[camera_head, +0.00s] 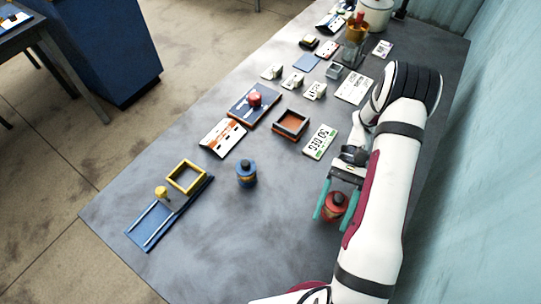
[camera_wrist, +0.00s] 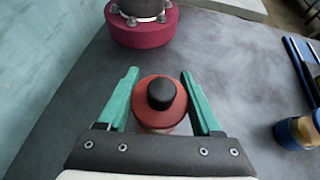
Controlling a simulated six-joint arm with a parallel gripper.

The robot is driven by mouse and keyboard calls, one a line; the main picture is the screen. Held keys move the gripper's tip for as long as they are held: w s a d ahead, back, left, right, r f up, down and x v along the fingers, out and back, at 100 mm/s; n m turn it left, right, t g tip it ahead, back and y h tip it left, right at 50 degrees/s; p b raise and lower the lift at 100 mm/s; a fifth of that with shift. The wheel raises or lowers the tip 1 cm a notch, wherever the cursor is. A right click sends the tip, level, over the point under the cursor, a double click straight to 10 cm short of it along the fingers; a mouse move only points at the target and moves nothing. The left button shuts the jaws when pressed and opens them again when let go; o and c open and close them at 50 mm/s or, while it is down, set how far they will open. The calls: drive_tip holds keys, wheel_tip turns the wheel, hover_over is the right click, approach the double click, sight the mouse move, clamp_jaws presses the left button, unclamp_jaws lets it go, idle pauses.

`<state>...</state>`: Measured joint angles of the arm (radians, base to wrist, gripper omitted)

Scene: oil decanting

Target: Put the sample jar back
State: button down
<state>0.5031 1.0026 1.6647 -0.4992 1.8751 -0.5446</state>
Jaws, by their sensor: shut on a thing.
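A round red jar (camera_head: 334,208) with a black knob stands at the right side of the grey table. My gripper (camera_head: 333,200) has its two teal fingers on either side of it and is shut on it. In the wrist view the red jar (camera_wrist: 160,104) sits between the fingers, upright, its knob toward the camera. I cannot tell whether it touches the table. A similar blue jar (camera_head: 246,174) with a dark top stands upright, apart from my gripper, to the left. Neither jar has a readable label.
A blue railed tray (camera_head: 154,225) and a yellow square frame (camera_head: 187,177) lie at the left edge. An orange-brown open box (camera_head: 291,124), a "50 DEG" card (camera_head: 320,142) and a blue plate with a red knob (camera_head: 254,104) lie farther back. The front middle is bare.

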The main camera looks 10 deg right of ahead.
drive_tip(key=w+a+m+t+y, duration=0.2)
drive_tip(key=m, duration=0.1)
drive_tip(key=w+a+r+m+t+y, duration=0.1)
drive_tip(key=a+m+t, duration=0.1)
drive_tip(key=w+d+r+m+t+h, duration=0.1)
drive_tip(key=w+r+m+t, duration=0.3)
drive_tip(key=w+m+t, duration=0.35)
drive_tip(key=w+r+m+t, duration=0.3)
drive_tip(key=w+m+t, duration=0.4)
drive_tip(key=w, duration=0.2)
drive_tip(key=shift+m+h, duration=0.25)
drive_tip(key=shift+h, duration=0.05)
drive_tip(key=w+a+f, duration=0.1)
drive_tip(key=a+f, duration=0.1)
drive_tip(key=a, duration=0.1)
drive_tip(key=w+a+f, duration=0.2)
drive_tip(key=a, duration=0.1)
drive_tip(key=w+a+f, duration=0.2)
drive_tip(key=a, duration=0.2)
drive_tip(key=shift+f, duration=0.3)
wheel_tip(320, 180, down, 3)
drive_tip(key=shift+w+f, duration=0.1)
drive_tip(key=shift+f, duration=0.35)
drive_tip(key=shift+c, duration=0.3)
unclamp_jaws()
drive_tip(key=shift+f, duration=0.15)
